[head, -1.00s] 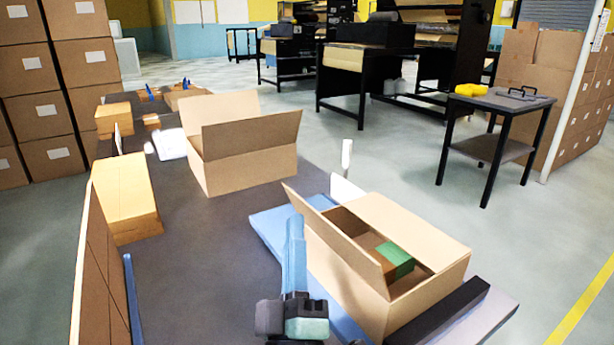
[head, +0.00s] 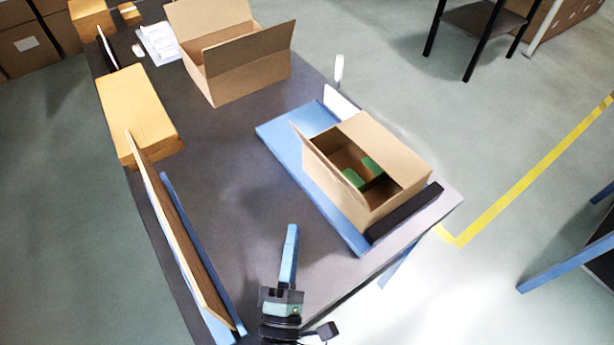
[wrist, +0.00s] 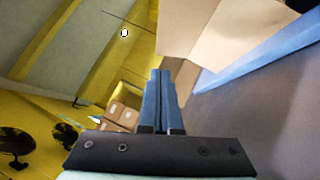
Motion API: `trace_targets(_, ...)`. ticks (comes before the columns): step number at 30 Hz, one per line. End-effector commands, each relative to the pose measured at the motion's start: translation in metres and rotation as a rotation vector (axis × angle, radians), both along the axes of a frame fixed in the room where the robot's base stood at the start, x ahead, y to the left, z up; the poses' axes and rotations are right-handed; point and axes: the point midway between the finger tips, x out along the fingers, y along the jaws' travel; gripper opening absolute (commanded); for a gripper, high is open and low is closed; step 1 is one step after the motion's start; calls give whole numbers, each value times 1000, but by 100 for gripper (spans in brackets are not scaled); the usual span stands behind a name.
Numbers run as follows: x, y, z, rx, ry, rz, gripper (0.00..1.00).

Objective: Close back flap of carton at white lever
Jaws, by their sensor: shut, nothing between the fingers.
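The open carton (head: 405,190) sits on a blue board (head: 285,140) near the table's right edge. Its left long flap (head: 326,168) stands up, leaning outward; its right long flap (head: 388,145) lies about flat over the right part of the opening. Green items show inside. The white lever (head: 339,69) stands upright by a white plate at the carton's far end. No separate far-end flap can be made out. My gripper (head: 292,228) has blue fingers, shut and empty, left of and nearer than the carton, apart from it. In the wrist view the shut fingers (wrist: 161,98) point past tan cardboard (wrist: 222,32).
A second open carton (head: 245,80) stands farther back on the dark table (head: 215,170). A tan block (head: 137,112) and a long upright panel (head: 178,230) line the left side. A black bar (head: 405,213) lies along the carton's near end. The table middle is clear.

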Motion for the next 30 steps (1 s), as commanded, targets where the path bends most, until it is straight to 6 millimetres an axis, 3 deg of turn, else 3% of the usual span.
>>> trace_targets(16,95,-9,28,1,-4,3,0)
trace_targets(24,113,-35,39,1,-2,1,0)
trace_targets(30,116,-39,41,2,-1,2,0)
